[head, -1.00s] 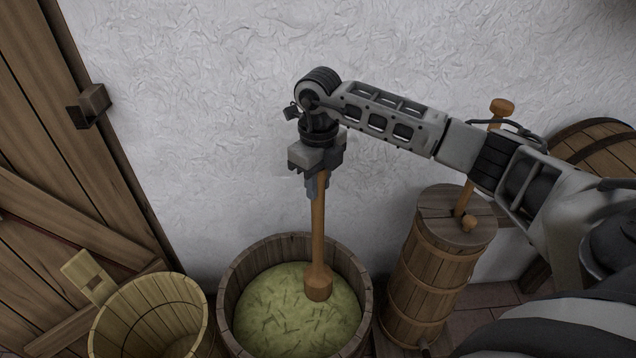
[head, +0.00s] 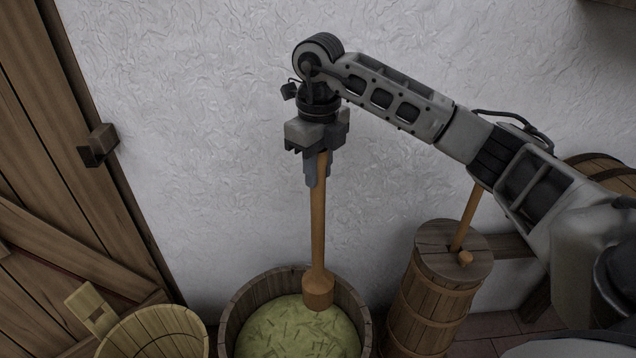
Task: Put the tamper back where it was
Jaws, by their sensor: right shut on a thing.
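The tamper (head: 318,228) is a long wooden rod with a thick round head at its lower end. My right gripper (head: 317,172) is shut on its upper end and holds it nearly upright. The tamper's head overlaps the far part of an open wooden tub (head: 232,312) in the picture. The tub holds green shredded contents (head: 300,335). I cannot tell for sure whether the head touches the contents; its whole lower end shows. My left gripper is not in view.
A churn (head: 432,300) with a lid and a wooden stick (head: 467,218) stands right of the tub. An empty wooden bucket (head: 155,335) stands at the lower left. A plank door (head: 60,130) is on the left. A barrel (head: 610,178) is at the right behind my arm.

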